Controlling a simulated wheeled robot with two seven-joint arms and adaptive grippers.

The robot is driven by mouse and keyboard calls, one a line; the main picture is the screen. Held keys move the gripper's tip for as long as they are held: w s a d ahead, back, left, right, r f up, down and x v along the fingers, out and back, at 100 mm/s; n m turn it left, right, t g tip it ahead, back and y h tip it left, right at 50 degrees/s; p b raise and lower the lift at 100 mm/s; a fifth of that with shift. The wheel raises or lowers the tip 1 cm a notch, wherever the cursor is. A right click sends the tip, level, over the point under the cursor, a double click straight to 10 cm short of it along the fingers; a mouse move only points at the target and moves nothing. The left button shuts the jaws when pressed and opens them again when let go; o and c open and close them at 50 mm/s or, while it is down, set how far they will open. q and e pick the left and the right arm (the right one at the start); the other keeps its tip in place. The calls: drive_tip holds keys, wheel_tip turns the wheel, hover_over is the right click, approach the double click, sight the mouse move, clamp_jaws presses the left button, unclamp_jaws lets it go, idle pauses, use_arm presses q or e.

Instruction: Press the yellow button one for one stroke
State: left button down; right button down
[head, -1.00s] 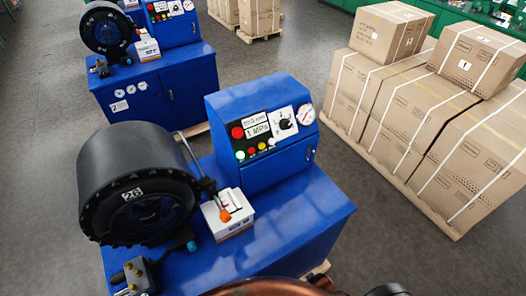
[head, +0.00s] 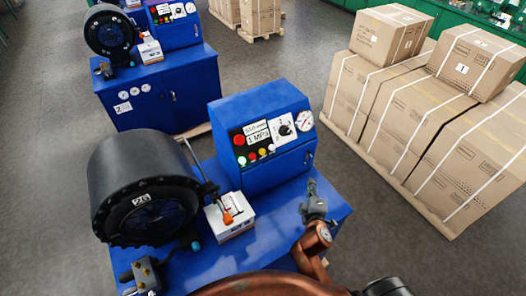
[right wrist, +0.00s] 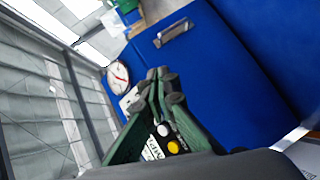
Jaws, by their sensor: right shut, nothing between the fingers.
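My right gripper (head: 311,182) is shut and empty, pointing up, to the right of the panel and apart from the yellow button. Its closed fingertips also show in the right wrist view (right wrist: 157,75).
The panel also carries a large red button (head: 239,140), a dial (head: 284,129) and a gauge (head: 304,121). A black crimping head (head: 145,190) and a small white box (head: 230,216) stand left. A second crimper (head: 155,85) is behind. Strapped cartons (head: 420,110) stand right.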

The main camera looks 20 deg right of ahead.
sight(262, 152)
drive_tip(key=w+a+r+n+t+y, duration=0.4)
drive_tip(key=w+a+r+n+t, duration=0.2)
drive_tip(key=a+r+n, duration=0.5)
drive_tip(key=shift+w+r, duration=0.45)
drive_tip(key=shift+w, duration=0.25)
drive_tip(key=shift+w+a+f, duration=0.1)
drive_tip(key=w+a+f+b, duration=0.1)
drive_tip(key=w+f+b, duration=0.3)
drive_tip(key=w, duration=0.3)
drive_tip(key=shift+f, duration=0.4)
drive_tip(key=shift+w+b, duration=0.1)
drive_tip(key=shift+b, duration=0.2)
drive_tip(key=shift+w+f, duration=0.25)
drive_tip(key=shift+w, duration=0.05)
